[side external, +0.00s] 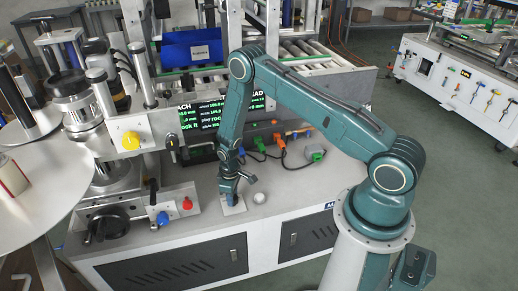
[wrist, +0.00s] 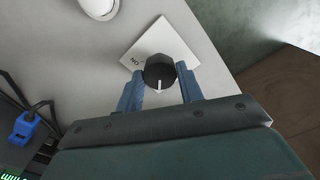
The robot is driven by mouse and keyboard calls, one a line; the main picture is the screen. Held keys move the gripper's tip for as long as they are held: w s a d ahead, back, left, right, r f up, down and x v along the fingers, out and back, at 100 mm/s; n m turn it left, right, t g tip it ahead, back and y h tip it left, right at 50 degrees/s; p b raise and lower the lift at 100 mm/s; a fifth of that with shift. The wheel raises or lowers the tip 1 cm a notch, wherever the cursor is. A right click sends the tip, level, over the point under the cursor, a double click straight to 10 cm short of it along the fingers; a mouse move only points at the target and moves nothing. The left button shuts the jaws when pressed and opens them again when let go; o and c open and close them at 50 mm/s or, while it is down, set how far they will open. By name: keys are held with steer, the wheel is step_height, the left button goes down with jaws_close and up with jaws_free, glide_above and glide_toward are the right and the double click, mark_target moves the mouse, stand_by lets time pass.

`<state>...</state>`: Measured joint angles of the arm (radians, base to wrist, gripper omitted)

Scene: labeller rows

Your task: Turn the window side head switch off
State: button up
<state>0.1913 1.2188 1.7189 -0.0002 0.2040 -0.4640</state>
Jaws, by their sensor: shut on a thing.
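A black round knob (wrist: 159,72) with a white pointer line sits on a white square plate (wrist: 150,42); the pointer faces the bottom of the wrist view. Lettering that reads like "ON" is on the plate left of the knob; other marks are hidden. My gripper (wrist: 160,92) has its blue fingers on both sides of the knob and is shut on it. In the side external view my gripper (side external: 229,197) points down at the plate (side external: 235,208) on the grey cabinet top, and it hides the knob.
A white round object (side external: 259,197) stands close beside the plate; it also shows in the wrist view (wrist: 100,6). Left are a red button (side external: 187,203) and a blue knob (side external: 164,218). Cables and connectors (side external: 275,145) lie behind. The cabinet's front edge is near.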

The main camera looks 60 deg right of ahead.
stand_by(0.3)
steer(key=o, duration=1)
step_height(320, 180, up, 14)
stand_by(0.4)
